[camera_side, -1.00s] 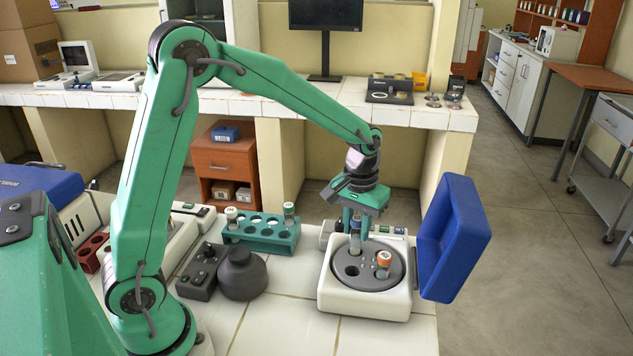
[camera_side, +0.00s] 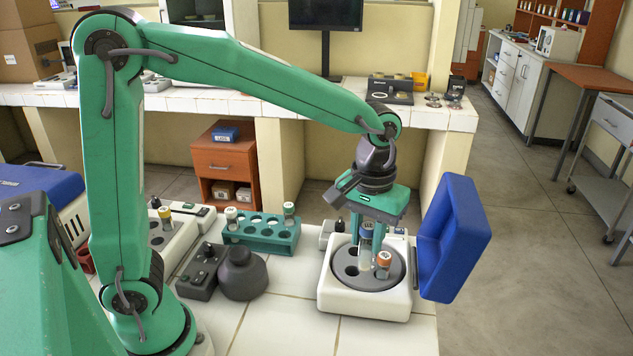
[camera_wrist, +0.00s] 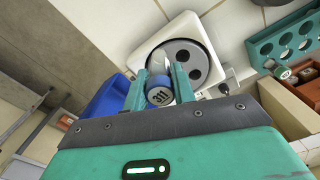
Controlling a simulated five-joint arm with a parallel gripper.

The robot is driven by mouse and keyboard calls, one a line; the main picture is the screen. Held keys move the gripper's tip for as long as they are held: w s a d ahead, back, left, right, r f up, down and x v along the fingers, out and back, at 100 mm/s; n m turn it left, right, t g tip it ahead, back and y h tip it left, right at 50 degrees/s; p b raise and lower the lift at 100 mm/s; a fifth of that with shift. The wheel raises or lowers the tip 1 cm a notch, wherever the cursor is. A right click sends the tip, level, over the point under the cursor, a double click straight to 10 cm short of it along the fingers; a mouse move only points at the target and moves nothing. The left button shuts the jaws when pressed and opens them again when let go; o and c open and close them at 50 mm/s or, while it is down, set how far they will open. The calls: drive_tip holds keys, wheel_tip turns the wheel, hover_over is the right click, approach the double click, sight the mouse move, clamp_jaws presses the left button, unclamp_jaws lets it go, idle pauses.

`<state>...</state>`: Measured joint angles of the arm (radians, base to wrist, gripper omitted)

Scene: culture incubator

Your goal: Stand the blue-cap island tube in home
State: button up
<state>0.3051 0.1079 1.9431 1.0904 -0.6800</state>
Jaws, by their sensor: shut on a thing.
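The blue-cap tube (camera_side: 365,254) is upright between the fingers of my gripper (camera_side: 367,236), which is shut on it near the cap. Its clear lower part shows in front of the grey rotor (camera_side: 380,280) of the white centrifuge (camera_side: 365,302). It appears raised, but I cannot tell whether its tip clears the holes. In the wrist view the blue cap (camera_wrist: 160,96) sits between both fingers (camera_wrist: 160,84), with the rotor (camera_wrist: 183,63) beyond. An orange-cap tube (camera_side: 383,262) stands in the rotor's right side. Which place is home is not marked in view.
The blue centrifuge lid (camera_side: 455,238) stands open at the right. A teal rack (camera_side: 262,240) with a few tubes and empty holes is left of the centrifuge. A dark round vessel (camera_side: 242,277) and a control box (camera_side: 202,272) stand nearer. A yellow-cap tube (camera_side: 165,217) stands farther left.

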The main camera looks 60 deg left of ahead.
drive_tip(key=shift+a, duration=0.1)
idle(0.5)
drive_tip(key=a+n, duration=0.3)
drive_tip(key=a, duration=1.1)
drive_tip(key=n, duration=0.3)
hover_over(262, 237)
drive_tip(key=w, duration=0.2)
drive_tip(key=f, duration=0.2)
drive_tip(key=shift+a+r, duration=0.25)
drive_tip(key=shift+a, duration=0.2)
drive_tip(key=shift+f, duration=0.15)
drive_tip(key=shift+f, duration=2.75)
drive_tip(key=shift+f, duration=0.4)
drive_tip(key=shift+s+f, duration=0.1)
drive_tip(key=shift+f, duration=0.65)
drive_tip(key=shift+f, duration=0.25)
